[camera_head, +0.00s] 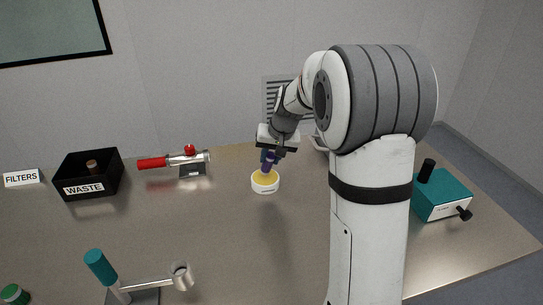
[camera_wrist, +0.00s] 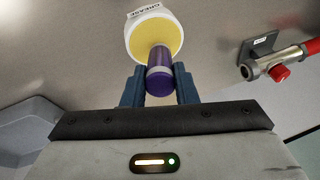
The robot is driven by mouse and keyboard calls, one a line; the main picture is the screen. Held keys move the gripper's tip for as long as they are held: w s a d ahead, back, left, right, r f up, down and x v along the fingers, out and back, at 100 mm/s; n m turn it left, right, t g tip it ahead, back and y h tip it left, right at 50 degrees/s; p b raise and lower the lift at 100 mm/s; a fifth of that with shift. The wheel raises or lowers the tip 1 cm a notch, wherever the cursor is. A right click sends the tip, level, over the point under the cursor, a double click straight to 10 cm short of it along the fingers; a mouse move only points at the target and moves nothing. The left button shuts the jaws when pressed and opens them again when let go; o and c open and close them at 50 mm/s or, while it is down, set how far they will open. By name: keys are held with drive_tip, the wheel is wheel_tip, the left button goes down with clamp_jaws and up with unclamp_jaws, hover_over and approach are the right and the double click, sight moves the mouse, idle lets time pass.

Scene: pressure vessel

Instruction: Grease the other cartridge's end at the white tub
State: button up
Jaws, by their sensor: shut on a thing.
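The white tub (camera_head: 265,185) stands on the table, filled with yellow grease, and it also shows in the wrist view (camera_wrist: 132,33) with the word GREASE on its side. My gripper (camera_head: 269,158) is over the tub, pointing down. In the wrist view its blue fingers (camera_wrist: 160,88) are shut on a purple cartridge (camera_wrist: 159,82) with a pale band. The cartridge's far end is at the yellow grease; whether it touches cannot be told for certain. Another cartridge, brownish (camera_head: 92,166), sticks up in the black WASTE box (camera_head: 98,188).
A red-handled vessel (camera_head: 180,160) on a stand is left of the tub, with a FILTERS label (camera_head: 22,178) farther left. A teal-handled tool with a ring (camera_head: 138,283) stands in front. A teal box (camera_head: 443,196) is at right. The table middle is clear.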

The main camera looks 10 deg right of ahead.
drive_tip(key=shift+f+b, duration=0.65)
drive_tip(key=shift+f, duration=0.05)
idle(1.7)
drive_tip(key=shift+r+p, duration=2.4)
drive_tip(key=shift+r, duration=1.2)
drive_tip(key=shift+f, duration=0.1)
